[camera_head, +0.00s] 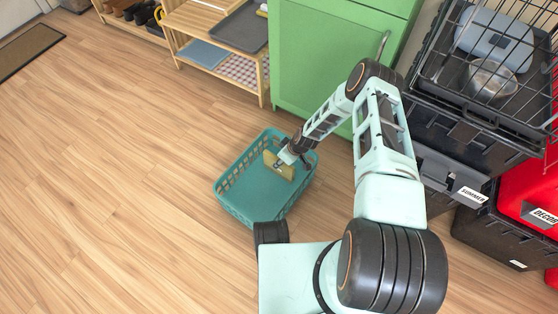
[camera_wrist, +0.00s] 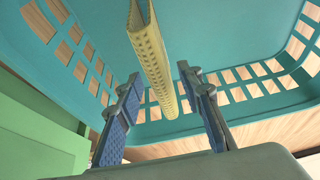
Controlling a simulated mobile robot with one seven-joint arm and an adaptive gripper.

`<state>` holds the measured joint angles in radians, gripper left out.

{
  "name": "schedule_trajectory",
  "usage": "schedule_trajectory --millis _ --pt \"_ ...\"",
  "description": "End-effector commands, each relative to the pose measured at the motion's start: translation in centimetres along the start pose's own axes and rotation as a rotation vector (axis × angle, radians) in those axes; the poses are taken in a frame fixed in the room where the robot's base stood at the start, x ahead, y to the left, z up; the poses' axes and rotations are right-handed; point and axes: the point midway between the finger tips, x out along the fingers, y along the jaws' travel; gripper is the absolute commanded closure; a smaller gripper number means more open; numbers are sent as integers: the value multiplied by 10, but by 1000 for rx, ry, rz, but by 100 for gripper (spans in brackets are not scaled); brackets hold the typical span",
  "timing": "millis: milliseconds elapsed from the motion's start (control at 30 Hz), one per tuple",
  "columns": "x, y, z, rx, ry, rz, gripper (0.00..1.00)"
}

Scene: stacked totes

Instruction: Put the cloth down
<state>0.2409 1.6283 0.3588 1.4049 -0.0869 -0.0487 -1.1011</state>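The yellow cloth (camera_head: 284,171) is inside the teal basket (camera_head: 236,207), towards its right side. In the wrist view the cloth (camera_wrist: 151,58) is a narrow, folded, dotted strip over the basket's teal floor. I cannot tell whether it rests on the floor or leans. My gripper (camera_head: 287,161) reaches down into the basket at the cloth. In the wrist view my gripper (camera_wrist: 159,80) has its two blue-padded fingers spread apart, with the near end of the cloth between them and a gap showing on each side.
The basket stands on the wood floor beside a green cabinet (camera_head: 325,55). A wooden shelf (camera_head: 262,82) with trays is behind. Stacked black totes (camera_head: 452,140), a wire crate (camera_head: 490,65) and a red tote (camera_head: 530,190) stand at right.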

Motion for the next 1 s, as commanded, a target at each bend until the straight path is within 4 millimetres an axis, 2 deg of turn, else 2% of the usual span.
schedule_trajectory --millis 33,200,400,600,1000 --pt "-17 2 -2 0 0 1 66" --pt "-55 2 -2 0 0 2 66" --pt "-89 1 -1 0 1 2 66" --pt "-102 0 0 1 0 1 66" --pt "-102 0 0 0 0 1 66"
